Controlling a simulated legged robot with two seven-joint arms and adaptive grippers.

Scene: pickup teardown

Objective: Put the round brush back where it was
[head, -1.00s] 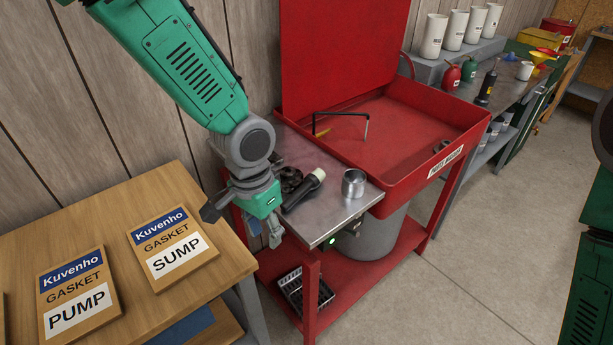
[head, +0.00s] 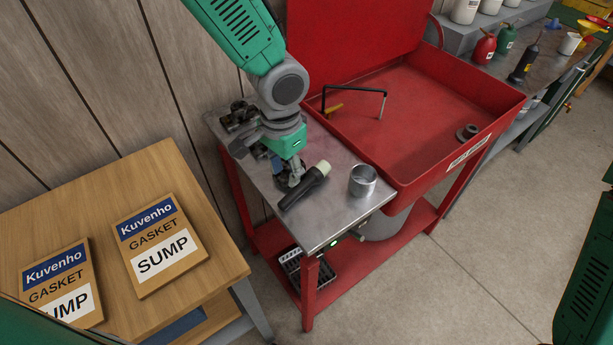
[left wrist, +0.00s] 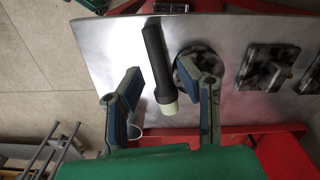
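The round brush (head: 305,187), with a black handle and a pale end, lies on the metal shelf (head: 322,224) beside the red wash basin. In the left wrist view the brush (left wrist: 155,58) shows between and beyond the spread fingers, its pale end toward me. My left gripper (head: 288,174) is over the shelf, just left of the brush in the head view. In the left wrist view the gripper (left wrist: 163,80) is open, with nothing visibly held. Whether a finger touches the brush cannot be told. My right gripper is not in view.
A metal cup (head: 362,181) stands right of the brush. Dark metal parts (head: 238,117) sit at the shelf's back left. The red basin (head: 425,130) holds a black bent rod (head: 357,92) and a ring part (head: 467,132). A wooden table (head: 205,235) with gasket boxes is at left.

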